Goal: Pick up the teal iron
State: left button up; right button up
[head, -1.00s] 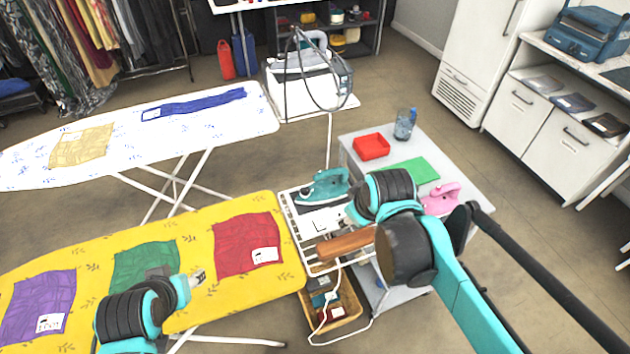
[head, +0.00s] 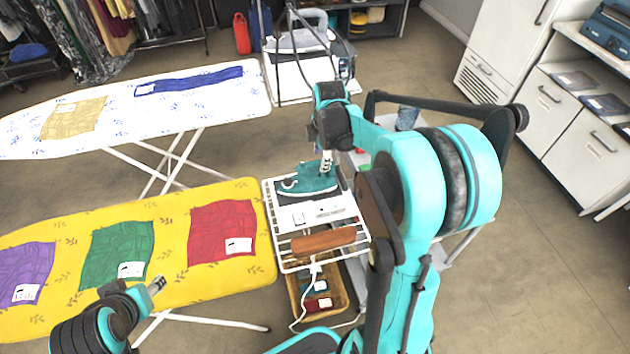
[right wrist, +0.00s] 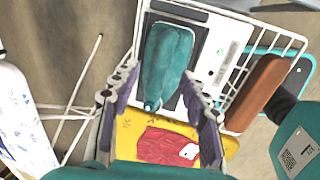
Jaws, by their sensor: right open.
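The teal iron (head: 308,178) rests on the white wire rack (head: 283,255) at the right end of the yellow ironing board. It also shows in the right wrist view (right wrist: 168,58), lying lengthwise on a dark pad. My right gripper (head: 327,168) is above the iron in the head view. In the right wrist view my right gripper (right wrist: 160,80) is open, its two fingers on either side of the iron's near end, with nothing held; contact cannot be told. My left gripper (head: 157,287) is over the yellow board's front edge, away from the iron; its jaws are too small to read.
A brown wooden block (head: 322,239) lies on the rack near the iron. A basket (head: 338,297) with a white cord sits below. The yellow board (head: 172,219) carries folded cloths. A grey iron (head: 297,40) stands behind. My right arm hides most of the side table.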

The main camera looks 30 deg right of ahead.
aim_at(320, 161)
jog(key=f+b, duration=0.1)
jog(key=f, duration=0.1)
jog(key=w+f+b, duration=0.1)
jog(key=f, duration=0.1)
jog(key=shift+f, duration=0.15)
jog(key=shift+c, duration=0.2)
grip_shut()
jog(key=shift+r, duration=0.25)
